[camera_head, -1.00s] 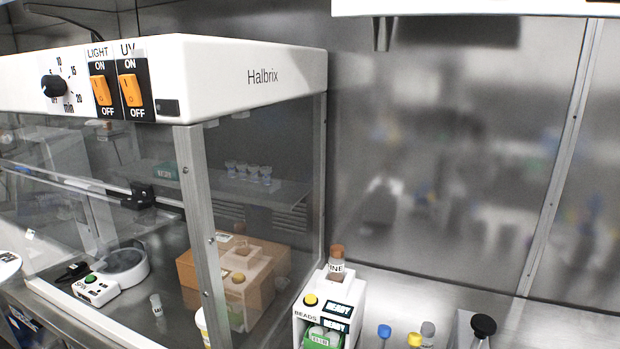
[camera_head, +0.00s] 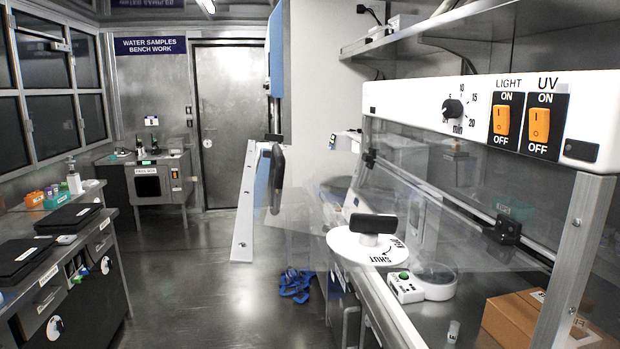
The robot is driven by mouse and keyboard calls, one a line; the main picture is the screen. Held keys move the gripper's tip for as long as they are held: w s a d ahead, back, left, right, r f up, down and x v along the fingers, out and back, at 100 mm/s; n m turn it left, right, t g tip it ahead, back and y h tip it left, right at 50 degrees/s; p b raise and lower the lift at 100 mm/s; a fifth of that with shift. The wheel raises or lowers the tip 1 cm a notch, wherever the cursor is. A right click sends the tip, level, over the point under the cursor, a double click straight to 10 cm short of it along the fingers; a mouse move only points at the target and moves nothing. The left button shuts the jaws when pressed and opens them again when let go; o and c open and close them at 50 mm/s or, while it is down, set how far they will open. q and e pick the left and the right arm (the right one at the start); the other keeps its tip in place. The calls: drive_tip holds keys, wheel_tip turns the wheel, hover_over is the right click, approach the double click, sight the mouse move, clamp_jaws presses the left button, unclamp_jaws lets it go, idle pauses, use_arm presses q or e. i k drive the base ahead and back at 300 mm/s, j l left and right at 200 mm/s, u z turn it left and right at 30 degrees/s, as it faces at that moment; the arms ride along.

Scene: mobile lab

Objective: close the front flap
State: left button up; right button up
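The cabinet (camera_head: 385,98) stands on the right, with a white top housing and clear panes. A clear sheet, apparently the front flap (camera_head: 320,213), reaches out to the left from its front. A pale metal strip (camera_head: 243,215) with a black handle (camera_head: 276,180) stands at the sheet's outer end, so the flap looks open. A white disc (camera_head: 350,251) marked SHUT, with a black knob (camera_head: 373,223), sits near the front lower edge. How the disc joins the flap is hard to tell. Neither of my grippers is in view.
Behind the clear panes are a small white device (camera_head: 434,284), a vial (camera_head: 452,332) and a cardboard box (camera_head: 514,315). A bench (camera_head: 85,254) with black cases runs along the left. The floor (camera_head: 185,285) between is open; blue items (camera_head: 296,284) lie by the cabinet's bench.

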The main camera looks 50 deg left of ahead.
sight(342, 183)
drive_tip(key=u, duration=1.45)
drive_tip(key=i+l+z, duration=0.1)
drive_tip(key=z, duration=0.35)
